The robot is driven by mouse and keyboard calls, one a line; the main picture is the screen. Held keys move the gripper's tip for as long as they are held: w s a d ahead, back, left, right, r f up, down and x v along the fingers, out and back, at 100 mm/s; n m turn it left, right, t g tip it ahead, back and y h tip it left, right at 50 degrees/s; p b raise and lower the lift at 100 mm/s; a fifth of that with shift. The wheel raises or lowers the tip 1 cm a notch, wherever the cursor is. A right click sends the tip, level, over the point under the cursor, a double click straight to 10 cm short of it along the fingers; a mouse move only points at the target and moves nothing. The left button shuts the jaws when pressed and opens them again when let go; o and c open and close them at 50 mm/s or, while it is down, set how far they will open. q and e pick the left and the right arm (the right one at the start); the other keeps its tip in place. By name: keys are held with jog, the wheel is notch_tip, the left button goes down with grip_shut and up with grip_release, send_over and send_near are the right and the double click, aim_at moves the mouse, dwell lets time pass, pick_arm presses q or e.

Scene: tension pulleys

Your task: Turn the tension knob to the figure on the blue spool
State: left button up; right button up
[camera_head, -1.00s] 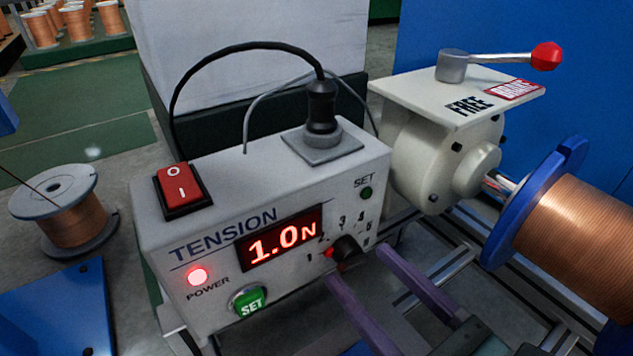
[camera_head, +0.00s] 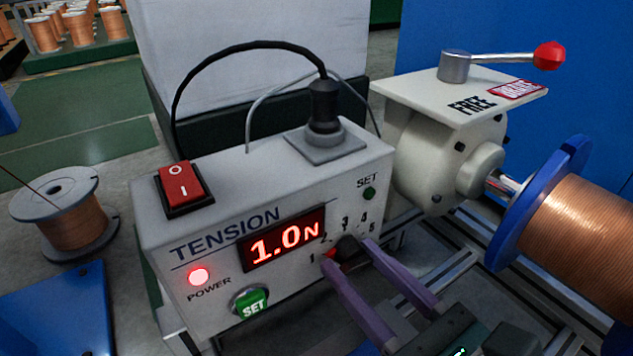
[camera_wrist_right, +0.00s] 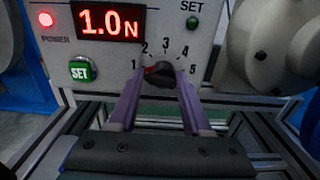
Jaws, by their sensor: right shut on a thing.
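The black tension knob (camera_head: 347,247) with a red pointer sits on the front of the white tension box (camera_head: 222,207), below a dial numbered 1 to 5. The pointer is on the knob's left side, toward 1, and the red display (camera_head: 283,240) reads 1.0N. My right gripper (camera_head: 346,256) has its purple fingers shut on the knob, one on each side. The knob (camera_wrist_right: 161,76) also shows between the fingers in the right wrist view. The blue spool (camera_head: 543,205), wound with copper wire, is at the right; no figure shows on it. My left gripper is out of view.
A green SET button (camera_head: 250,302), a lit power lamp (camera_head: 199,277) and a red rocker switch (camera_head: 181,184) are on the box. A brake housing (camera_head: 446,155) with a red-tipped lever (camera_head: 503,60) stands between box and spool. Another copper spool (camera_head: 68,212) is at left.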

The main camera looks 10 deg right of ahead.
jog(key=shift+d, duration=0.1)
grip_shut()
